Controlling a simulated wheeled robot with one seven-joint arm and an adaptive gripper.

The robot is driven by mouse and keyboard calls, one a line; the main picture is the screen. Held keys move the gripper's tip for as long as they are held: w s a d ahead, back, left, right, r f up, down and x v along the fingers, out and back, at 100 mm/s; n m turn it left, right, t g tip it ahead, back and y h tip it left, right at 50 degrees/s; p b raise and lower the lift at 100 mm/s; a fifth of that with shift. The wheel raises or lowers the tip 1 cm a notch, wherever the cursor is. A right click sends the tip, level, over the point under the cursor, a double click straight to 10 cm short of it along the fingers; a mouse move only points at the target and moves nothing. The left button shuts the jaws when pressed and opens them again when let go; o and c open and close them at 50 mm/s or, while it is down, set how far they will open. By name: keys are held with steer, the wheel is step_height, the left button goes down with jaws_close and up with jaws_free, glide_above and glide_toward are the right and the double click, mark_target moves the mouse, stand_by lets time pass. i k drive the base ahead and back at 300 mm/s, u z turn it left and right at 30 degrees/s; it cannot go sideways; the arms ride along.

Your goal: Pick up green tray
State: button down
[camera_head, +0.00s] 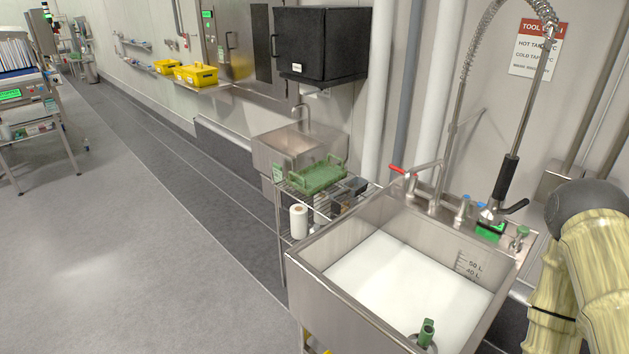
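The green tray (318,177) with raised handles at its ends lies on the top shelf of a wire rack, between the small sink and the large sink. Nothing is seen on it. My arm shows at the right edge, beside the large sink and well apart from the tray. My gripper is not in view.
The large sink (318,258) holds whitish liquid, and a green object (426,332) stands in its near corner. The wire rack (283,240) carries a paper roll (299,222) lower down. A small sink (283,148) stands behind. The grey floor (130,260) at left is clear.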

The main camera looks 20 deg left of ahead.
mark_target(312, 180)
steer(key=u, duration=0.45)
steer(key=k, duration=0.6)
steer(key=u, duration=1.35)
steer(key=i, duration=1.45)
steer(key=u, duration=0.25)
steer(key=i, duration=1.4)
steer(key=z, duration=1.4)
steer(key=i, duration=0.85)
steer(key=z, duration=0.85)
